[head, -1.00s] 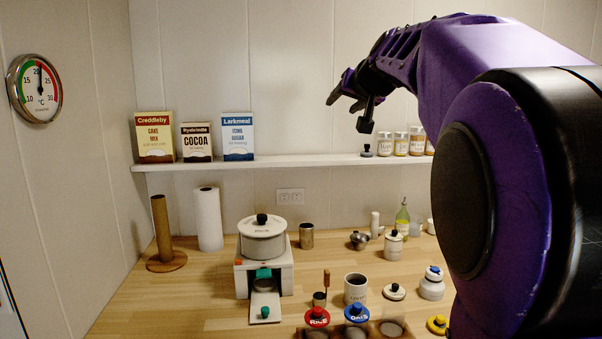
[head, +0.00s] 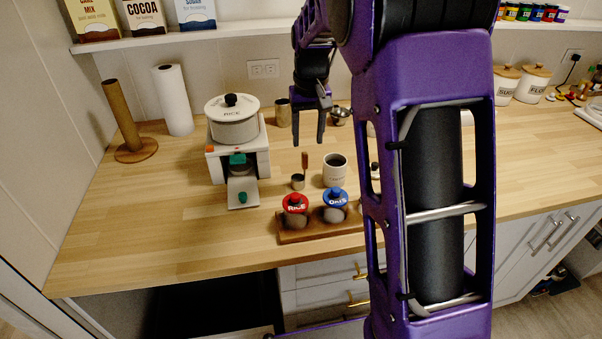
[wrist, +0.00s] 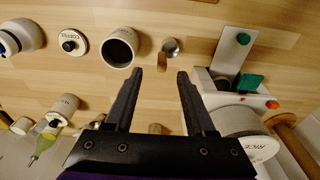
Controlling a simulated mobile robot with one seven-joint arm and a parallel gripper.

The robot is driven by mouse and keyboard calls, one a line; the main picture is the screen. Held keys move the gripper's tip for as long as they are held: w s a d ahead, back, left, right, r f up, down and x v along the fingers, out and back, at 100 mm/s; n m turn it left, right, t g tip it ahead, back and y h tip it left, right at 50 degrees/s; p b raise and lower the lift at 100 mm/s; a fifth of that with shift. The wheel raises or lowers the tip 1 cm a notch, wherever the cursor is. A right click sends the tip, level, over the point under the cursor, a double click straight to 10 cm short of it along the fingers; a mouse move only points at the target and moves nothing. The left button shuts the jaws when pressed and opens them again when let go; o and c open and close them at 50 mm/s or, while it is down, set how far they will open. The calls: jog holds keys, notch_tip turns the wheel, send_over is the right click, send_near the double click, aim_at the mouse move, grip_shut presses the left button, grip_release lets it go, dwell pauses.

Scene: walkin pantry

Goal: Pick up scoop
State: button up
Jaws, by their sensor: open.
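The scoop, a small metal cup (head: 298,182) with an upright brown wooden handle (head: 304,161), stands on the wooden counter beside a white mug (head: 335,170). In the wrist view the scoop's cup (wrist: 171,47) and handle (wrist: 161,62) show just beyond my fingertips, roughly in line with the gap between them. My gripper (head: 308,141) points down, open and empty, above the counter behind the scoop. It also shows open in the wrist view (wrist: 160,72). The fingers appear apart from the scoop.
A white stand (head: 226,165) bearing a rice pot (head: 233,127) is left of the scoop. A wooden rack (head: 290,236) with red-lidded (head: 295,203) and blue-lidded (head: 335,198) jars is in front. A paper towel roll (head: 173,100) stands back left. The left front counter is clear.

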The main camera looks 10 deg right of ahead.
aim_at(304, 163)
jog(key=f, duration=0.4)
jog(key=shift+w+f, duration=0.35)
jog(key=shift+w+a+f, duration=0.1)
jog(key=shift+w+f, duration=0.1)
jog(key=shift+f, duration=0.65)
jog(key=shift+w+a+f, duration=0.1)
jog(key=shift+w+f, duration=0.1)
jog(key=shift+f, duration=0.7)
jog(key=shift+w+f, duration=0.2)
jog(key=shift+f, duration=0.65)
grip_shut()
